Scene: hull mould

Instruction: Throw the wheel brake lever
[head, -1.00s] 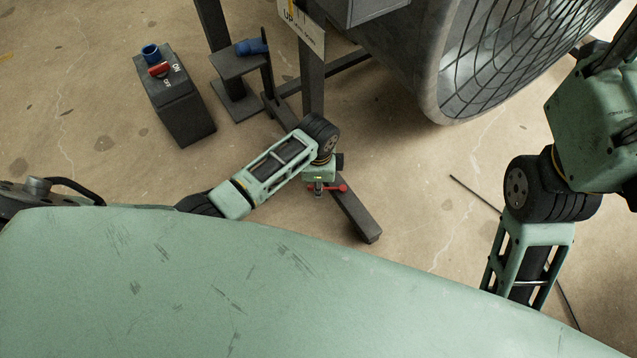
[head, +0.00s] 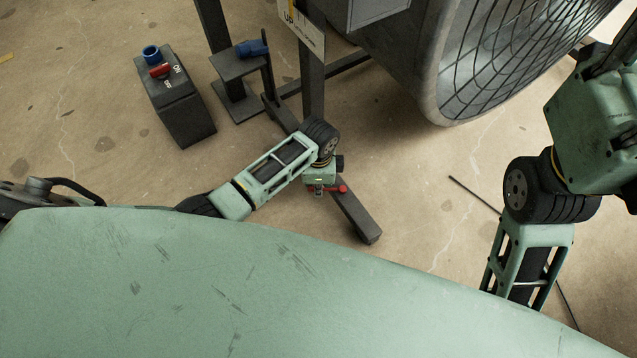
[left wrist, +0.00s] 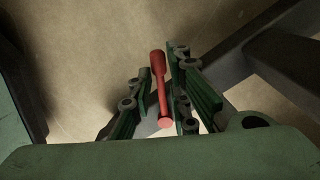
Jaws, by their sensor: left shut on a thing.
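The red brake lever (head: 340,189) shows low by the dark foot of the fan stand (head: 357,215). It also shows in the left wrist view (left wrist: 161,88), lying lengthwise between my two green finger pads, its knobbed end toward the camera. My left gripper (head: 321,189) points down at the lever and is shut on it; in the left wrist view the fingers (left wrist: 159,90) stand on both sides of it. My wrist hides part of the lever and its mount in the head view. My right arm is at the right, but its gripper is out of sight.
A large grey drum fan (head: 440,70) with a wire grille stands above right. A dark switch box (head: 180,110) with a red switch marked ON and OFF stands at the left. A small shelf (head: 238,66) carries a blue plug. Floor right of the foot is mostly clear.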

